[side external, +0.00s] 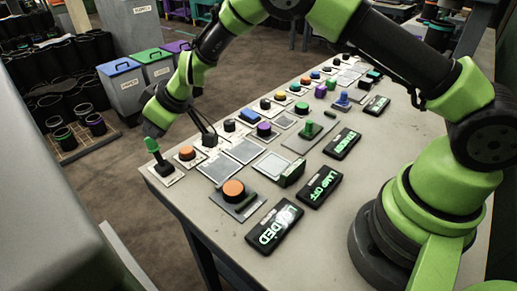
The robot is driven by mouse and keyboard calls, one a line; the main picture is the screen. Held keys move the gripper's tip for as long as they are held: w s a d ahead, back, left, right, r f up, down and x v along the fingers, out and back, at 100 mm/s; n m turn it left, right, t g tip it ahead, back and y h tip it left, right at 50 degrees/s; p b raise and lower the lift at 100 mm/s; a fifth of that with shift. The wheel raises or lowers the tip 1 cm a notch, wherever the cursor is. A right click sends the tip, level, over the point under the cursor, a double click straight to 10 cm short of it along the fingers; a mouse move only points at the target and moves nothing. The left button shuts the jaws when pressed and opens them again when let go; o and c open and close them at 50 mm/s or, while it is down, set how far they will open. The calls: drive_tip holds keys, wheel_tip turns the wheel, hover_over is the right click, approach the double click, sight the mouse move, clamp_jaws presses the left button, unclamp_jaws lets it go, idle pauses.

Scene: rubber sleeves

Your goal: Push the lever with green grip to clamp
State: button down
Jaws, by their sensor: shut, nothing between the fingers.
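A lever with a green grip (152,146) stands upright or slightly tilted on a small pale plate at the near left corner of the table. A second green handle-like part (309,129) stands on a grey plate near the table's middle. My gripper (208,133) is shut and empty. It points down over the row of controls, to the right of the left green-grip lever and apart from it. Its tips are close to a black control on a pale plate; I cannot tell whether they touch it.
An orange knob (186,153) sits between the lever and my gripper. A larger orange button (233,190) is nearer the camera. Black signs read LOADED (275,226), LAMP OFF (320,187) and apparently STANDBY (342,144). Several coloured buttons line the table's far side. Bins stand on the floor beyond.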

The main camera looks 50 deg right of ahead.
drive_tip(key=shift+s, duration=0.35)
drive_tip(key=shift+s, duration=0.15)
drive_tip(key=shift+s, duration=0.6)
drive_tip(key=shift+w, duration=0.1)
idle(0.5)
drive_tip(key=shift+w, duration=0.5)
drive_tip(key=shift+r, duration=0.1)
wheel_tip(320, 180, up, 8)
idle(0.9)
